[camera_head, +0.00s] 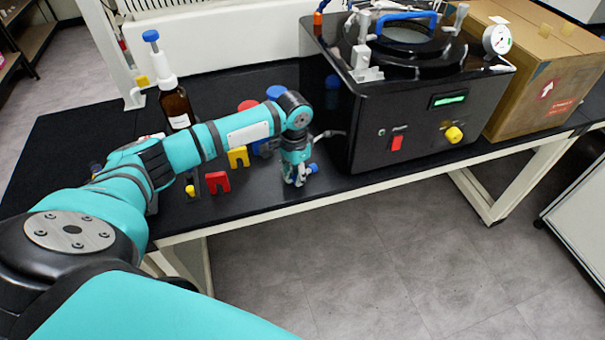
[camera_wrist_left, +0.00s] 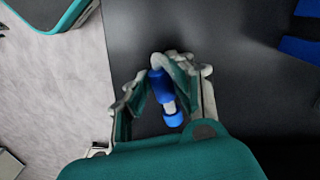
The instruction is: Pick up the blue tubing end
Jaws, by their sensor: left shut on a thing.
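The blue tubing end (camera_wrist_left: 161,86) sits between the two fingers of my left gripper (camera_wrist_left: 165,95) in the left wrist view. It has a blue sleeve, a pale middle part and a blue tip, and a grey tube curves over its far end. In the head view the left gripper (camera_head: 297,175) points down just above the black table's front edge. The blue tip (camera_head: 313,168) shows at its right side. The fingers are shut on the tubing end. My right gripper is not in view.
The black freeze dryer (camera_head: 400,125) stands right of the gripper, with a cardboard box (camera_head: 545,75) beside it. Red (camera_head: 217,183) and yellow (camera_head: 238,157) blocks and a brown bottle (camera_head: 176,107) stand to the left. The black table (camera_head: 262,195) ends close in front of the gripper.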

